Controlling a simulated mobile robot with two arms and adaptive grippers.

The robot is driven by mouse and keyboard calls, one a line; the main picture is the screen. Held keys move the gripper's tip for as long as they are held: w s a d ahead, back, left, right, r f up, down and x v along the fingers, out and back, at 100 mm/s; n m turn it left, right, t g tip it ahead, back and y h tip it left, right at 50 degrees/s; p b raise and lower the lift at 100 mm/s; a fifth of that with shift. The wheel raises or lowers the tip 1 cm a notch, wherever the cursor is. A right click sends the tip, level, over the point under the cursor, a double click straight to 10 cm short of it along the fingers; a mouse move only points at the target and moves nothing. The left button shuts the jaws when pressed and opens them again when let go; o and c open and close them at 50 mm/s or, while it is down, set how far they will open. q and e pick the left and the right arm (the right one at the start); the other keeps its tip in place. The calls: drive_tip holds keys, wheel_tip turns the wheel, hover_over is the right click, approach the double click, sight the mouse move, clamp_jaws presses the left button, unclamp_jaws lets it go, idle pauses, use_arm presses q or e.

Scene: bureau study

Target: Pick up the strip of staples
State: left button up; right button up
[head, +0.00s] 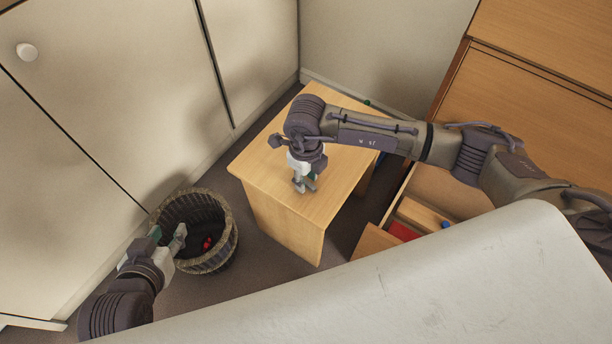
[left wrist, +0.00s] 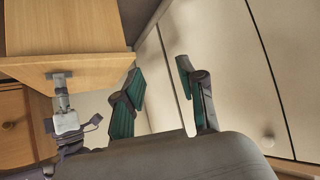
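I cannot make out the strip of staples in either view. My right gripper (head: 305,185) points down at the top of the small wooden table (head: 270,165), with its fingertips at or just above the surface. Its fingers look close together, but whether they hold anything is too small to tell. It also shows in the left wrist view (left wrist: 59,88), in front of the table edge. My left gripper (head: 166,238) is open and empty in front of the basket; its two spread fingers show in the left wrist view (left wrist: 165,95).
A round woven basket (head: 227,240) with small red things (head: 207,243) inside stands left of the table. An open drawer (head: 372,242) at the right holds a red item (head: 403,231) and a blue-tipped one. Pale cabinet doors (head: 100,90) close off the left. A white surface (head: 420,290) fills the foreground.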

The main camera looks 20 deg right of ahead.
clamp_jaws()
drive_tip(key=shift+r, duration=0.1)
